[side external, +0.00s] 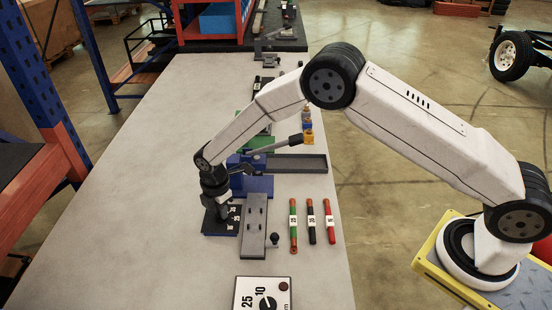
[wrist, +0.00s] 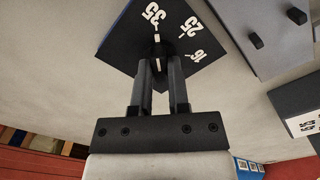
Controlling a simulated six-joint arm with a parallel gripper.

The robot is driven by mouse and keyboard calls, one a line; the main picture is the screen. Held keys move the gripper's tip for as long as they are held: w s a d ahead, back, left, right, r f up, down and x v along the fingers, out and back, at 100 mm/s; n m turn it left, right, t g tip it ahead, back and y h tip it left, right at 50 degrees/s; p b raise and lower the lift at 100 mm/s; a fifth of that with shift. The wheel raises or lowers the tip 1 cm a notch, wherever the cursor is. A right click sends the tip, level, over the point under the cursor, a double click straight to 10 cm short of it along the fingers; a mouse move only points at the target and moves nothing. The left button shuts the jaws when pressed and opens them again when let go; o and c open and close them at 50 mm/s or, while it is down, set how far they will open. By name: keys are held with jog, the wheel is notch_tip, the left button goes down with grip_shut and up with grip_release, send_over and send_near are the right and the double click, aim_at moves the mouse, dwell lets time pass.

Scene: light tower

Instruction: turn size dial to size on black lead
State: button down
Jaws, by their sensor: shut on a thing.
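The size dial is a black plate (wrist: 196,27) with white marks 35, 25 and 16 in the wrist view; its plate also shows in the side view (side external: 212,230). My gripper (wrist: 158,62) points at the dial, its two fingers shut on the small dark knob (wrist: 157,46). A white line on the knob lies close to the 35 mark. In the side view my gripper (side external: 221,208) is down over the plate and hides the knob. The black lead (side external: 311,232) lies between the green lead (side external: 293,238) and the red lead (side external: 329,229); its white label is too small to read surely.
A grey metal block (side external: 254,228) with a small black-knobbed lever stands right beside the dial. A blue device (side external: 245,172) and a dark tray (side external: 297,163) are behind. A white box (side external: 250,295) with a dial marked 25 and 10 is at the front. The table's left side is clear.

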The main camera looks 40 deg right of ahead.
jog(key=c, duration=0.6)
grip_release()
jog(key=shift+r, duration=0.1)
jog(key=shift+r, duration=3.75)
jog(key=shift+d+r, duration=0.1)
